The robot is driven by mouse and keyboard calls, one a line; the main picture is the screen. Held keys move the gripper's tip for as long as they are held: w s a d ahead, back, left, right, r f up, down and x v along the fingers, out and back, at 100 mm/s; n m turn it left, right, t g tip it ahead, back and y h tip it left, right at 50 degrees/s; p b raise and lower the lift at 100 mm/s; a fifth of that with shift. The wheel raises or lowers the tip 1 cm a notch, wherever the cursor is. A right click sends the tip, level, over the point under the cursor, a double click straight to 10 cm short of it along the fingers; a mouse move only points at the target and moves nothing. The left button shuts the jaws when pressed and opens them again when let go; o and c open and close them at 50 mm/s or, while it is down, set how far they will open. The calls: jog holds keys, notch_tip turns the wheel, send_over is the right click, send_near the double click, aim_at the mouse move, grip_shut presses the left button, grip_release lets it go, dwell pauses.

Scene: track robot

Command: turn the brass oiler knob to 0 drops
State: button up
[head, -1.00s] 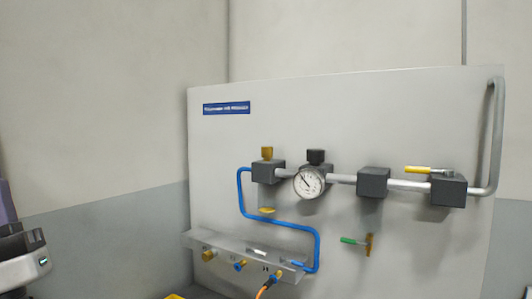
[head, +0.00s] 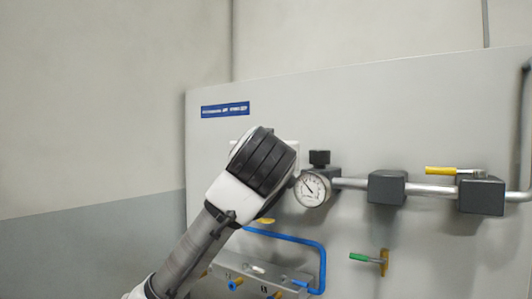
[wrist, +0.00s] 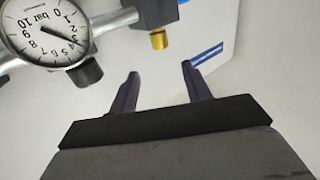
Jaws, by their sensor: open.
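The brass oiler knob (wrist: 159,40) shows in the wrist view as a small gold cylinder on a dark block (wrist: 155,12). In the head view my arm hides the knob and its block. My gripper (wrist: 160,69) is open and empty, its two dark fingers pointing toward the panel. In the picture the knob appears between and just beyond the fingertips. I see no contact, and the exact gap in depth is hard to tell. The setting of the knob cannot be read.
A pressure gauge (head: 312,188) with a black knob (head: 320,157) is close beside the gripper. Further right are a dark block (head: 386,187), a yellow lever (head: 440,170) and a green-handled valve (head: 365,258). A blue hose (head: 300,241) and a manifold shelf (head: 240,268) lie below.

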jog(key=w+p, duration=0.5)
jog(key=w, duration=0.7)
jog(key=shift+r, duration=0.2)
jog(key=shift+w+f+p, duration=0.15)
jog(key=shift+w+p, duration=0.2)
jog(key=shift+w, duration=0.15)
